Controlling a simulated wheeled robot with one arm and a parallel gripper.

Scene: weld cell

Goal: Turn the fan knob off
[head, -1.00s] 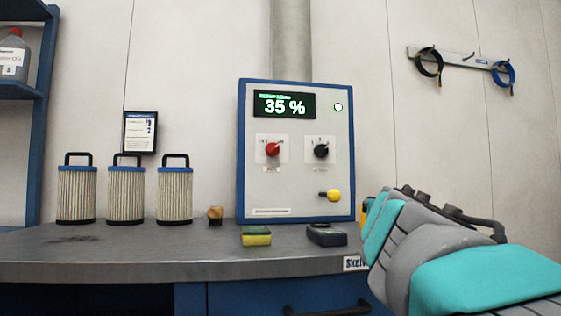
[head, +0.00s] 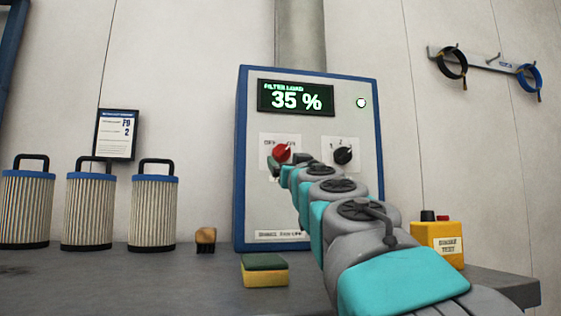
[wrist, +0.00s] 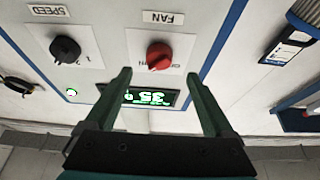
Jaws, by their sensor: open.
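The red fan knob (head: 282,153) sits on a white plate on the upright control panel (head: 307,125), under its display. In the wrist view, which is upside down, the red knob (wrist: 159,55) is below the FAN label, and its ridge tilts toward the ON side. My gripper (wrist: 158,76) is open and empty, its two fingers pointing at the panel on either side of the knob's line. The knob appears just beyond the fingertips; contact is not visible. In the head view my gripper (head: 281,167) is just below the knob, partly hidden by my arm.
The black speed knob (head: 343,155) is right of the fan knob. The display (head: 295,98) reads 35 %. Several filters (head: 90,212) stand at left, a sponge (head: 264,271) in front, and a yellow button box (head: 438,241) at right. My arm hides the panel's lower right.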

